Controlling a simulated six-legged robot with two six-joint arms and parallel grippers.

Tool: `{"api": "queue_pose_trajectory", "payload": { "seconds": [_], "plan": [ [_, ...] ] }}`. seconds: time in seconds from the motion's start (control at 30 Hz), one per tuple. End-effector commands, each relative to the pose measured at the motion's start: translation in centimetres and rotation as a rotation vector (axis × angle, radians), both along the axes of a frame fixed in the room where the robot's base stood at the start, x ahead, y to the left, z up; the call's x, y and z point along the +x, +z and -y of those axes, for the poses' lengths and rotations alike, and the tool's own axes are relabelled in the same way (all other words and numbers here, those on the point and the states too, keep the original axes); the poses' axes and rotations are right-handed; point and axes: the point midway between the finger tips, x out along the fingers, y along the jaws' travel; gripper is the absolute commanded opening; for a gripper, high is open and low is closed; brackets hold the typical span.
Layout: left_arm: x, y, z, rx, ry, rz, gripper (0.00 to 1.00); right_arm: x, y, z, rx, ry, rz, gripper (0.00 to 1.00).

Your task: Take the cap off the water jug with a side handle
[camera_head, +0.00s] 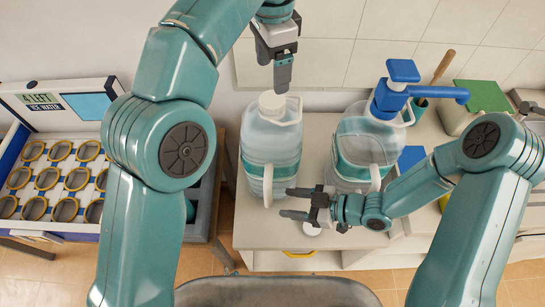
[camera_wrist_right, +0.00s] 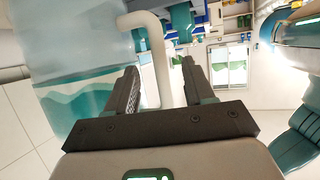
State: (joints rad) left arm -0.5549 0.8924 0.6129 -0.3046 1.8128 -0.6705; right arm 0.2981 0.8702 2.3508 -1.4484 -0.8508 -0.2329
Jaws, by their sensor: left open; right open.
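The water jug (camera_head: 272,148) is clear with a teal band, upright on the bench. Its white cap (camera_head: 272,104) is on its neck. Its white side handle (camera_head: 267,186) faces the front. My left gripper (camera_head: 283,86) is open just above and slightly right of the cap, pointing down; its finger gap is hard to see. My right gripper (camera_head: 291,203) is open, just right of the handle. In the right wrist view the handle (camera_wrist_right: 157,62) shows between the open fingers (camera_wrist_right: 157,90), with the jug (camera_wrist_right: 70,75) at left; I cannot tell whether they touch.
A second jug (camera_head: 362,145) with a blue pump (camera_head: 390,97) stands right of the first, close to my right arm. A small white round object (camera_head: 311,229) lies below my right gripper. A chest of jars (camera_head: 50,185) is at left. The bench front (camera_head: 262,243) is partly clear.

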Motion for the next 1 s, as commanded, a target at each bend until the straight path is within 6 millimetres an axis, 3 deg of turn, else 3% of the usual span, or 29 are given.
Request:
{"api": "queue_pose_trajectory", "payload": {
  "seconds": [0.1,0.3,0.67,0.83,1.0],
  "plan": [
    [0.1,0.0,0.0,0.0,0.001,0.0,0.8,0.6,-0.9,-2.1,0.001,0.005,0.0,0.53],
    [0.2,-0.1,0.0,0.001,0.001,-0.002,0.8,1.4,-1.7,-4.1,0.001,0.002,0.0,0.53],
    [0.3,-0.1,0.0,0.001,0.0,-0.002,0.8,1.7,-1.9,-4.5,0.001,-0.001,0.001,0.53],
    [0.3,-0.1,0.0,0.001,0.0,-0.002,0.8,1.7,-1.9,-4.5,0.001,-0.001,0.001,0.01],
    [0.3,-0.1,0.0,0.001,-0.005,-0.002,0.8,1.7,-1.9,-4.5,0.001,0.0,0.001,0.0]
  ]
}}
